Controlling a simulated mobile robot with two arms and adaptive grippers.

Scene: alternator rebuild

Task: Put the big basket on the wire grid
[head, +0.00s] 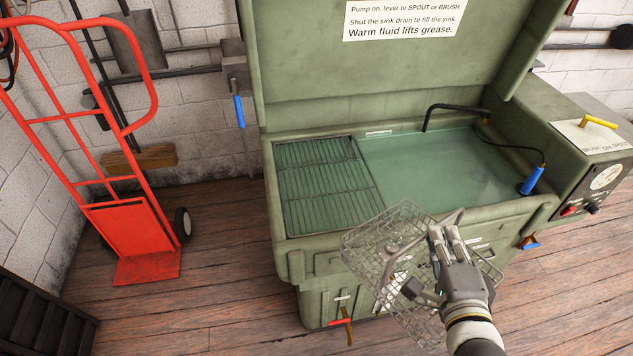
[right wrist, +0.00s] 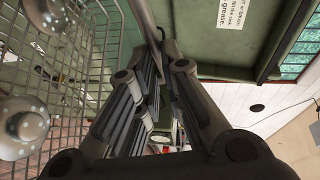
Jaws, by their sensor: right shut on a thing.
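The big wire basket (head: 362,240) hangs tilted in front of the green parts washer, by its front edge. My right gripper (head: 447,232) is shut on the basket's handle, at the basket's upper side. In the right wrist view the handle bar (right wrist: 143,18) runs between my fingers (right wrist: 158,62), and the basket's mesh (right wrist: 78,60) fills the left side. Round metal parts (right wrist: 24,127) show at the mesh. The wire grid (head: 322,182) lies bare over the left part of the washer's top, behind and left of the basket. My left gripper is out of view.
The fluid-filled sink (head: 440,170) is right of the grid, with a black spout (head: 450,107) and a blue-handled brush (head: 531,181). The raised lid (head: 380,85) stands behind. A red hand truck (head: 125,225) stands left on the wooden floor.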

